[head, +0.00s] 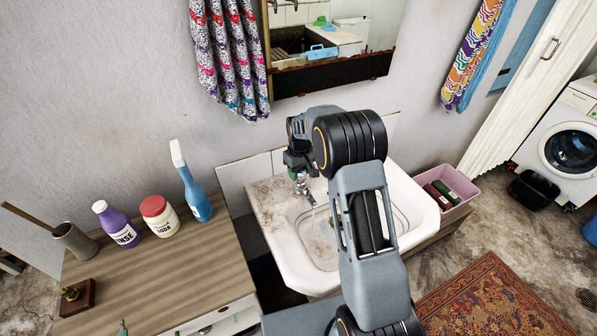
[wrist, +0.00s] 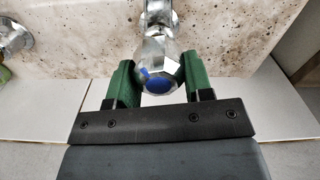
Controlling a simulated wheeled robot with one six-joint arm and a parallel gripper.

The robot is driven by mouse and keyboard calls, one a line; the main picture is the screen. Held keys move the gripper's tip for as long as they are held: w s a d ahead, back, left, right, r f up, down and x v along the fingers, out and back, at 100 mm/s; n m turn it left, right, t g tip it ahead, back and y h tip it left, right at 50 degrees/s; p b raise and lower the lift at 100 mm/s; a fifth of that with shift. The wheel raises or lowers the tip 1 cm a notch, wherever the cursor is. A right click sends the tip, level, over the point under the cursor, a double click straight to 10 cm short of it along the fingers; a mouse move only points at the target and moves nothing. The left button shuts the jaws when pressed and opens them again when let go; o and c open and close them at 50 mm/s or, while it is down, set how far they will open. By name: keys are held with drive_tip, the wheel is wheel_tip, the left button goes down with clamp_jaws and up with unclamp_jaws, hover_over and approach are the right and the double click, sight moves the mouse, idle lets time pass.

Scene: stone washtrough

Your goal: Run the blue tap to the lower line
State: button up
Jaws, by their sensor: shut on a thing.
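The blue tap (wrist: 158,78) is a chrome tap with a blue-capped knob, in the middle of the wrist view. My gripper (wrist: 157,70) has its green fingers shut on the knob, one on each side. In the head view my gripper (head: 296,176) is at the back left of the white stone basin (head: 296,268). Chrome tapware (head: 305,190) shows just below it. Dark lines run around the inside of the basin, partly hidden by my arm. A thin pale streak under the spout may be water; I cannot tell the level.
A second chrome tap (wrist: 14,36) stands at the left in the wrist view. A pink crate (head: 466,187) stands to the right.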

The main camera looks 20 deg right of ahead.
drive_tip(key=shift+a+r, duration=0.1)
drive_tip(key=o, duration=0.7)
drive_tip(key=shift+a, duration=0.1)
drive_tip(key=shift+o, duration=1.1)
wheel_tip(320, 180, up, 14)
drive_tip(key=b, duration=0.1)
